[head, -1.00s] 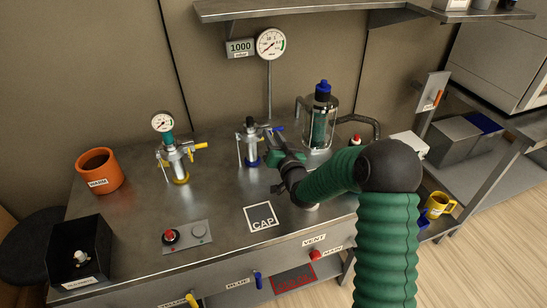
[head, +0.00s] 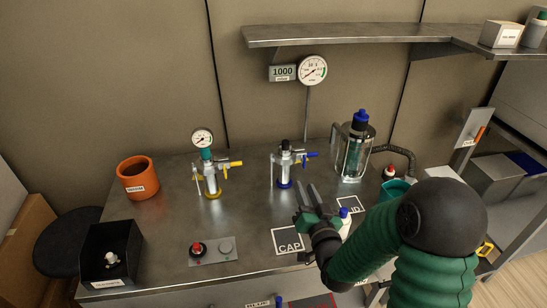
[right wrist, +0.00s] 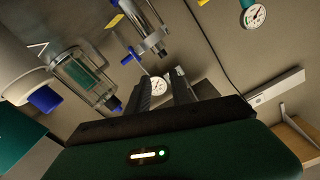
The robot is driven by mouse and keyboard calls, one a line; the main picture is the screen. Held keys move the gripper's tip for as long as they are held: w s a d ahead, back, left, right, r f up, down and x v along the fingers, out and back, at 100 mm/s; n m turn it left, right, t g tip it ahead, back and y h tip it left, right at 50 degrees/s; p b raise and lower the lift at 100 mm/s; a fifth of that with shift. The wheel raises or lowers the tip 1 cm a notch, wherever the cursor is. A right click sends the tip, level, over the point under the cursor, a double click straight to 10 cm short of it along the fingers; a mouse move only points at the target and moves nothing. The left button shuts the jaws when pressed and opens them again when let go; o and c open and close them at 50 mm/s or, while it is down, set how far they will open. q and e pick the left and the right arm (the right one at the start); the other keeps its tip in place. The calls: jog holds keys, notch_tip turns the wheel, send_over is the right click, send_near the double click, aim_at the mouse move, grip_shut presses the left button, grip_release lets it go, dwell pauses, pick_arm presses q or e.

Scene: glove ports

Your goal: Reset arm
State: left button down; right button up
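My right arm, in a green ribbed sleeve, comes in from the lower right in the head view. My right gripper (head: 309,196) is above the bench, left of a white bottle with a blue cap (head: 345,222) and above the CAP square (head: 288,241). Its two fingers stand apart with nothing between them; the right wrist view shows the same gap between the fingers (right wrist: 165,90). The blue-handled valve fitting (head: 285,165) stands upright behind the gripper, apart from it. My left gripper is in neither view.
A shelf (head: 360,33) overhangs the back.

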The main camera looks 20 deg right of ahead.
jog(key=s+a+f+n+g+y, duration=0.1)
jog(key=a+f+g, duration=0.1)
jog(key=f, duration=0.1)
jog(key=s+a+f+n+g+y, duration=0.1)
jog(key=a+f+g, duration=0.1)
jog(key=a+f, duration=0.1)
jog(key=s+a+f+n+g+y, duration=0.1)
jog(key=a+f+n+g, duration=0.1)
jog(key=a+f+g, duration=0.1)
jog(key=shift+s+f, duration=0.35)
jog(key=shift+f, duration=0.15)
jog(key=s+a+f+g, duration=0.1)
jog(key=s, duration=0.1)
jog(key=s+a+f+n+g, duration=0.1)
jog(key=s, duration=0.1)
jog(key=s+a+f+g, duration=0.1)
jog(key=s, duration=0.1)
jog(key=shift+s+n+g+y, duration=0.1)
jog(key=shift+n+g+y, duration=0.2)
jog(key=shift+n+g, duration=0.1)
jog(key=s+a+n+g, duration=0.2)
jog(key=s+a+g, duration=0.15)
jog(key=s, duration=0.55)
notch_tip(320, 180, up, 15)
jog(key=d+p, duration=0.1)
jog(key=p, duration=1.4)
jog(key=shift+w+m+g+p, duration=0.2)
jog(key=shift+m+g+p, duration=0.1)
jog(key=shift+g+p, duration=0.1)
jog(key=shift+f, duration=0.15)
